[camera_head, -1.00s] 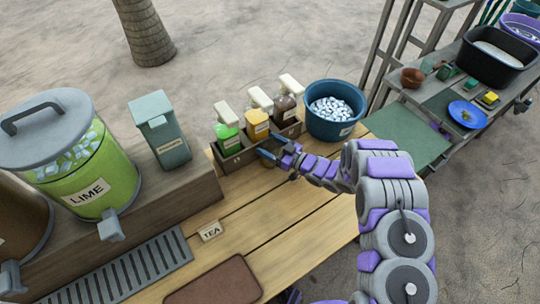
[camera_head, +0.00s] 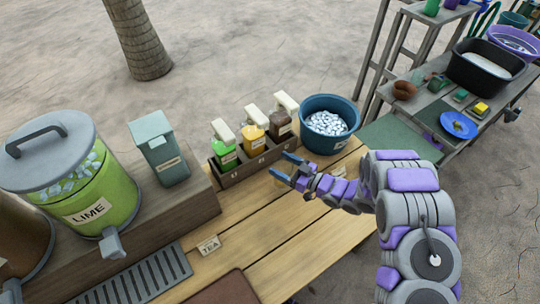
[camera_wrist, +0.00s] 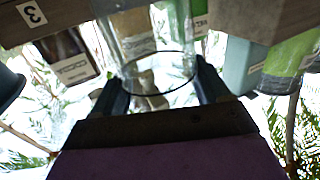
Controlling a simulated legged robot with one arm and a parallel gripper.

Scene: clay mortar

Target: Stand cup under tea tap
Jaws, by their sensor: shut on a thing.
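My gripper (camera_head: 284,168) is in front of the bottle rack, above the plank table. In the wrist view my gripper (camera_wrist: 160,88) is shut on a clear cup (camera_wrist: 157,72), whose dark round rim shows between the fingers. The cup is hard to make out in the head view. A brown dispenser (camera_head: 22,232), cut off at the left edge, has a grey tap (camera_head: 10,291) low on its front; its label is not readable. A small TEA card (camera_head: 209,245) stands on the table, right of the slotted drip tray (camera_head: 140,275).
The LIME dispenser (camera_head: 75,175) has its own tap (camera_head: 111,245). A grey-green canister (camera_head: 159,148) stands on the wooden riser. A bottle rack (camera_head: 252,163) and a blue ice tub (camera_head: 330,125) are behind my gripper. Bare planks (camera_head: 265,225) lie between the rack and the drip tray.

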